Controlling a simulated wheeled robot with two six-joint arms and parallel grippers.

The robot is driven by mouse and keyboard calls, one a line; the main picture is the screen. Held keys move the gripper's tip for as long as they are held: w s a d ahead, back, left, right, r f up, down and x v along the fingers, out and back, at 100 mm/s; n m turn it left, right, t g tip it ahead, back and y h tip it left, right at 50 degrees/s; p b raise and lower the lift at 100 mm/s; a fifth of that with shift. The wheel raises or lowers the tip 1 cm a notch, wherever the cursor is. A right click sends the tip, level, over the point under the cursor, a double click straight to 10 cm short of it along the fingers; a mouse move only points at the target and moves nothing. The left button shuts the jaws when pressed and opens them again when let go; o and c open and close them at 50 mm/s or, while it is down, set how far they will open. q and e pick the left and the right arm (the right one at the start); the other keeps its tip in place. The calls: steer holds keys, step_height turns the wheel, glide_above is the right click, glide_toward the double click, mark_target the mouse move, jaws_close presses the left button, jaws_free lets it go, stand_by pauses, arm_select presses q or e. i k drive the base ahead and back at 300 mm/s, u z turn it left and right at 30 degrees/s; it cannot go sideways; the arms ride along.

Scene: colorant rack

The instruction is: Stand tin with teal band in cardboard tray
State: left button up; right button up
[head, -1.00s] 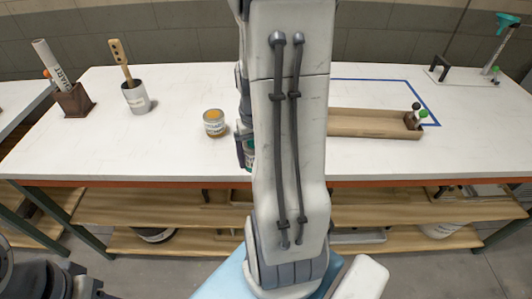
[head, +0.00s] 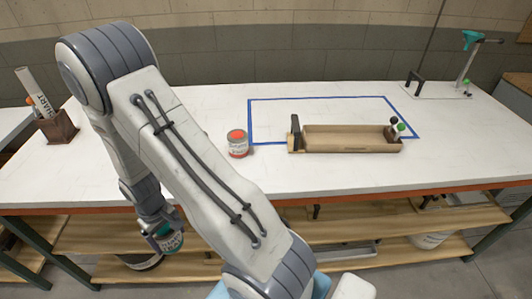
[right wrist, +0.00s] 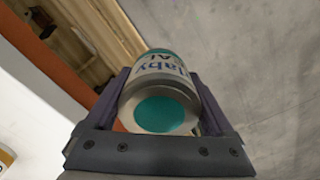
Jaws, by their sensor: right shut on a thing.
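The tin with the teal band (head: 170,241) is in my right gripper (head: 158,226), beyond the table's front edge and below the tabletop in the head view. In the right wrist view the gripper (right wrist: 160,112) is shut around the tin's sides, and the tin (right wrist: 163,90) shows a teal disc on its end and a partly readable label. The long, low brown tray (head: 345,148), seemingly the cardboard tray, lies on the table to the right, away from the gripper. My left gripper is not in view.
A tin with a red top (head: 237,143) stands left of the tray. A dark upright piece (head: 295,132) is at the tray's left end; small black- and green-topped items (head: 397,129) are at its right end. Blue tape (head: 320,98) outlines a table area. A brown holder (head: 57,127) stands far left.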

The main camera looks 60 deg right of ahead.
mark_target(315, 142)
steer(key=u, duration=0.85)
steer(key=k, duration=1)
steer(key=z, duration=1.45)
